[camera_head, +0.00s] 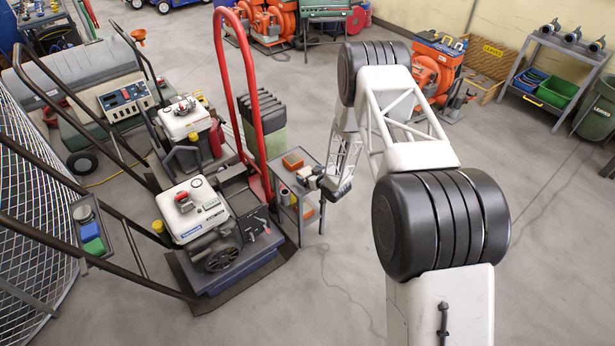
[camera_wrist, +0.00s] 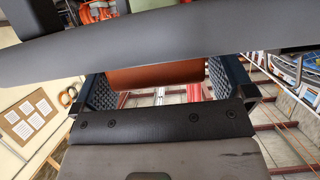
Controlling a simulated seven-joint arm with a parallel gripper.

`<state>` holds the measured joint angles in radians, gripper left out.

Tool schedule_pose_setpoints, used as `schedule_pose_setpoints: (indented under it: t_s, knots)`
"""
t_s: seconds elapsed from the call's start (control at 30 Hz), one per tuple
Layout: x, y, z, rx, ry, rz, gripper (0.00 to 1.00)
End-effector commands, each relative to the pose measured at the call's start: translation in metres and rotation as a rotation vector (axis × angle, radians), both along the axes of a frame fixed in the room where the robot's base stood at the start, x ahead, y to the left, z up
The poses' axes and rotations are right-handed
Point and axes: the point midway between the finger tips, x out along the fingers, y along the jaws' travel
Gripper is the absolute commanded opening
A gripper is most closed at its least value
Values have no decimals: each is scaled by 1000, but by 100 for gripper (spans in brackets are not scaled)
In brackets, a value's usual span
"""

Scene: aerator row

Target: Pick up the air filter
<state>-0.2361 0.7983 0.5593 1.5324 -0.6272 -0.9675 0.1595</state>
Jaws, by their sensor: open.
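An orange-brown block (camera_head: 293,161), which looks like the air filter, lies on the top of a small grey cart (camera_head: 285,180) in the head view. My gripper (camera_head: 312,177) is beside it, to its right and a little nearer, over the cart's right edge. In the wrist view my gripper (camera_wrist: 165,88) is open, with a dark textured pad on each side. An orange-brown thing (camera_wrist: 160,75), probably the same block, shows between the pads, partly hidden by a grey bar across the view. I cannot tell whether either pad touches it.
Left of the cart stands an engine machine (camera_head: 195,212) with a tall red handle (camera_head: 250,90). Dark green upright panels (camera_head: 265,125) stand behind the cart. A lower shelf holds another orange piece (camera_head: 308,210).

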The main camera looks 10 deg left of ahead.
Motion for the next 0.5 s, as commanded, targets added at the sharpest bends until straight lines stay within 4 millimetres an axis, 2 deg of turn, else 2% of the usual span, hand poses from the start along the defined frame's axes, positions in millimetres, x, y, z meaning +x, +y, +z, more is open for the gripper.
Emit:
schedule_pose_setpoints:
  t_s: [0.2, 0.5]
  knots:
    - [11, 10, -6, 0, -1, -1, 100]
    - [13, 12, -7, 0, -1, -1, 100]
